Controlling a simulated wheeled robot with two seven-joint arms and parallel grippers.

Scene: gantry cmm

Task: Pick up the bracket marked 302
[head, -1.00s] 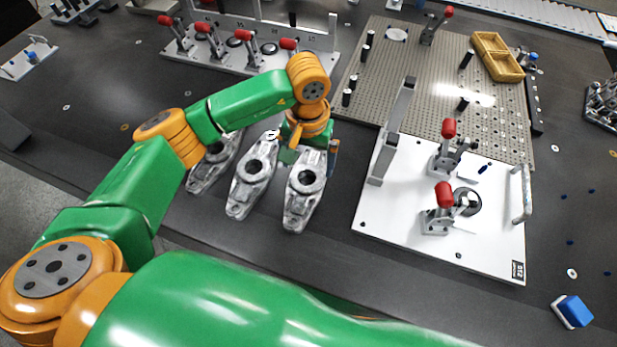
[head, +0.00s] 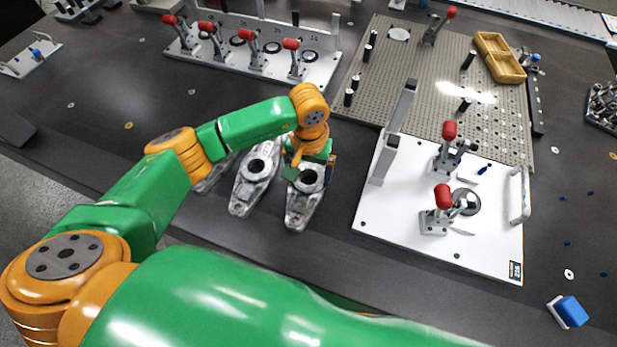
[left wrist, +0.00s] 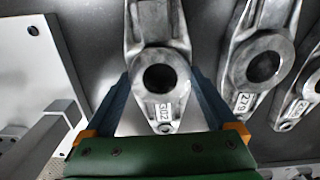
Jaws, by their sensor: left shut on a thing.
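The bracket marked 302 (head: 301,206) is a grey cast metal part with a round bore, the rightmost of three in a row on the dark table. In the left wrist view the bracket (left wrist: 162,103) lies between the blue fingers, its label below the bore. My left gripper (head: 306,172) is over its far half, shut on it. I cannot tell whether the bracket is clear of the table. The gripper hides its far end in the head view. My right gripper is not in view.
A bracket marked 279 (head: 251,187) lies just left, with a third bracket (head: 219,173) beyond it, partly behind my arm. A white fixture plate (head: 400,228) with red-handled clamps stands to the right. A clamp rack (head: 321,72) stands behind.

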